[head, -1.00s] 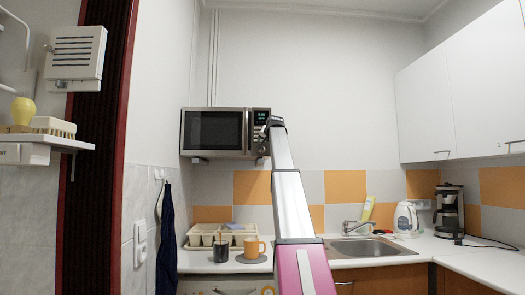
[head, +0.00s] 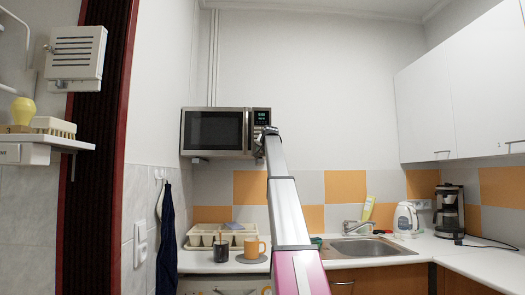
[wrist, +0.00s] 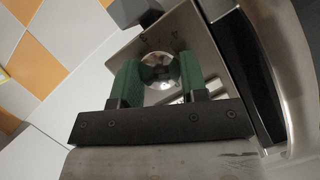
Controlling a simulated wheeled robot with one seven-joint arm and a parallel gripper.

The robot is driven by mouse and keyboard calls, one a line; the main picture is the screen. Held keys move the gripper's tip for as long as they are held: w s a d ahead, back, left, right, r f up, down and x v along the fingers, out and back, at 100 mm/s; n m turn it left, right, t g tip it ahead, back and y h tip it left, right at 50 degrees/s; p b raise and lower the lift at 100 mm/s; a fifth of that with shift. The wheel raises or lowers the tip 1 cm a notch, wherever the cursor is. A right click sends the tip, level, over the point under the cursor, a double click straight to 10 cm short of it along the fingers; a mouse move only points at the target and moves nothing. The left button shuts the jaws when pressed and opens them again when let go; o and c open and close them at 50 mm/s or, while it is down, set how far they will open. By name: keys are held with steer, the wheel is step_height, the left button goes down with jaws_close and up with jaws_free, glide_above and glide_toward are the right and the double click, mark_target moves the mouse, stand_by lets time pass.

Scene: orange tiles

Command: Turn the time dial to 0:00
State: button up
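The microwave (head: 214,130) hangs on the back wall, door shut, with a lit display at the top of its right-hand panel. In the head view my gripper (head: 266,132) is at this panel, and it and my arm hide the panel's lower part. In the wrist view a round silver dial (wrist: 160,66) shows between the two green fingers of my gripper (wrist: 160,76). The fingers are apart, one on each side of the dial; I see no clear contact. Small marks surround the dial, but its setting is not readable.
The microwave's dark door (wrist: 250,70) and metal handle lie close to the fingers in the wrist view. Below are a counter with a dish rack (head: 222,234), mugs, and a sink (head: 365,248). White cabinets (head: 465,95) hang at the right.

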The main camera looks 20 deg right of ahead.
stand_by(0.4)
steer(key=n+h, duration=0.2)
steer(key=n, duration=0.2)
steer(key=n+h, duration=0.3)
steer(key=n, duration=0.1)
steer(key=n+g+h, duration=0.1)
steer(key=n+h, duration=0.2)
steer(key=n, duration=0.1)
steer(key=shift+w+a+f, duration=0.1)
steer(key=shift+a+f, duration=0.05)
steer(key=shift+a, duration=0.2)
stand_by(0.4)
steer(key=shift+n, duration=0.3)
steer(key=o, duration=0.9)
